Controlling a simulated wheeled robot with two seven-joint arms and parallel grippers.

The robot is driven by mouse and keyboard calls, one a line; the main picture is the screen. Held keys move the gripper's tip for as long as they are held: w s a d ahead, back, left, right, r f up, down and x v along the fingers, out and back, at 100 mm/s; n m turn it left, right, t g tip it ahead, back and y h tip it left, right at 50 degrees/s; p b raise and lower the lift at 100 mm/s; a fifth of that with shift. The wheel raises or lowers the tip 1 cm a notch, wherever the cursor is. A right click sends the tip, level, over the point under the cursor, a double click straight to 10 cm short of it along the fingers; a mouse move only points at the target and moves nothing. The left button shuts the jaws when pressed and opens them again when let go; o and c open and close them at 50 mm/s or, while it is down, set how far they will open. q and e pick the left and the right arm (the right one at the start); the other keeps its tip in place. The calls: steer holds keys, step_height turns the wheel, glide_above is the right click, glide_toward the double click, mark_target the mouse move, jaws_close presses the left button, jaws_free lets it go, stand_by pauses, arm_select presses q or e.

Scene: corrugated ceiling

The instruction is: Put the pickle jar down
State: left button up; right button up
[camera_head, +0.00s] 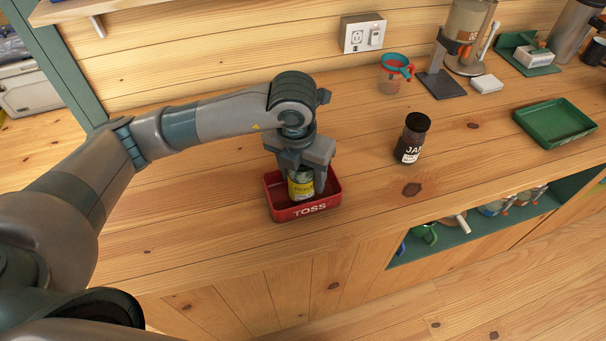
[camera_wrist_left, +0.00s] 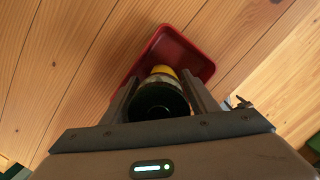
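The pickle jar (camera_head: 301,184) has a yellow label and stands about upright within the red tray marked TOSS (camera_head: 308,210). Whether its base touches the tray floor is hidden by the front wall. My left gripper (camera_head: 303,178) points down from above, shut on the jar, with a finger on either side. In the left wrist view, the jar's dark lid (camera_wrist_left: 158,101) sits between the fingers, with the yellow label and red tray (camera_wrist_left: 191,54) beyond it. My right gripper is not in view.
A dark jar labelled JAR (camera_head: 411,138) stands to the right of the red tray. A green tray (camera_head: 555,142) is at the far right. A cup with a red handle (camera_head: 391,78) and a dispenser (camera_head: 465,35) stand behind. Shelves below hold mugs. Counter left of the tray is clear.

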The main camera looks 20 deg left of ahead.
arm_select(q)
steer(key=shift+r, duration=0.1)
steer(key=shift+r, duration=0.25)
steer(key=r, duration=0.2)
steer(key=r+b, duration=0.1)
steer(key=r, duration=0.2)
steer(key=s+r+b, duration=0.1)
steer(key=r, duration=0.2)
steer(key=shift+s+a+r+b, duration=0.15)
steer(key=shift+r+b, duration=0.1)
steer(key=shift+r, duration=0.5)
steer(key=shift+s+d+r+b, duration=0.1)
steer(key=shift+s+r+b, duration=0.1)
steer(key=shift+r, duration=0.8)
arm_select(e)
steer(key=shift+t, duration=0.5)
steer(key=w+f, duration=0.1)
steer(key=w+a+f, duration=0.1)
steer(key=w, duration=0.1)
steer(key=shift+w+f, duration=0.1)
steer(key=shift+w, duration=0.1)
arm_select(q)
steer(key=shift+a, duration=0.1)
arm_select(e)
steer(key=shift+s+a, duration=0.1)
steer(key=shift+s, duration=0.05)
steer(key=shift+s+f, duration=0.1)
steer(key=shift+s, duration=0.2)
